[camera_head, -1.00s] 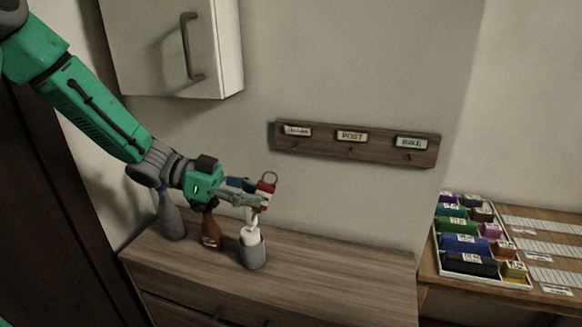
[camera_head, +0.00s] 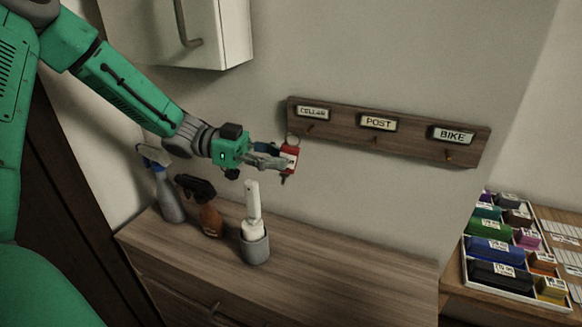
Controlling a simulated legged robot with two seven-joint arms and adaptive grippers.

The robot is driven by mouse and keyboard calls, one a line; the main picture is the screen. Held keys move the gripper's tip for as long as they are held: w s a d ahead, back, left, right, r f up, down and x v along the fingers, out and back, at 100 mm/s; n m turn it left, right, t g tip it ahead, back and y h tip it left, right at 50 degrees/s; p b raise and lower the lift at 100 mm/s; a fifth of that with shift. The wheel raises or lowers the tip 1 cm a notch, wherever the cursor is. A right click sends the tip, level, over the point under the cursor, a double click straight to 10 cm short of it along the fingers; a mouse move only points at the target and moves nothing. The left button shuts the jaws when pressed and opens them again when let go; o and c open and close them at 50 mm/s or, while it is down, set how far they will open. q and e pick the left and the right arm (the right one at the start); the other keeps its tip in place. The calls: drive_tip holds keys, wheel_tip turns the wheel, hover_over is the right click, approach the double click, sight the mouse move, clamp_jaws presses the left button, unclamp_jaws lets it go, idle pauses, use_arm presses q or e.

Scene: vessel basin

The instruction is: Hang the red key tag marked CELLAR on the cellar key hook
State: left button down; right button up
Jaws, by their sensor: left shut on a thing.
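The red key tag (camera_head: 290,157) is held in my left gripper (camera_head: 282,159), which is shut on it. A metal ring stands up above the tag and a small part hangs below it. The wooden key rack (camera_head: 410,144) is on the wall to the right, with labels CELLAR, POST and BIKE. The cellar key hook (camera_head: 310,128) sits under the CELLAR label (camera_head: 313,112) at the rack's left end. The tag is a little below and left of this hook in the picture; their distance in depth is hard to tell. My right gripper is not in view.
A grey spray bottle (camera_head: 165,188), a brown spray bottle (camera_head: 208,212) and a white brush in a grey holder (camera_head: 255,246) stand on the wooden cabinet (camera_head: 340,265) below. A wall cabinet (camera_head: 222,30) hangs above my arm. A tray of coloured items (camera_head: 500,285) is at right.

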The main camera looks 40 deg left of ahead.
use_arm(q)
drive_tip(key=w+a+f+b, duration=0.1)
drive_tip(key=w+b, duration=0.3)
drive_tip(key=w, duration=0.2)
drive_tip(key=shift+w+f, duration=0.25)
drive_tip(key=shift+w, duration=0.1)
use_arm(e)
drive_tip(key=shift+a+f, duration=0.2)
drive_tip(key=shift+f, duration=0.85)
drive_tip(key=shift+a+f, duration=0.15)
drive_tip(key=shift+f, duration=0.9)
use_arm(q)
drive_tip(key=c, duration=1.4)
unclamp_jaws()
drive_tip(key=shift+c, duration=0.2)
drive_tip(key=shift+d, duration=0.1)
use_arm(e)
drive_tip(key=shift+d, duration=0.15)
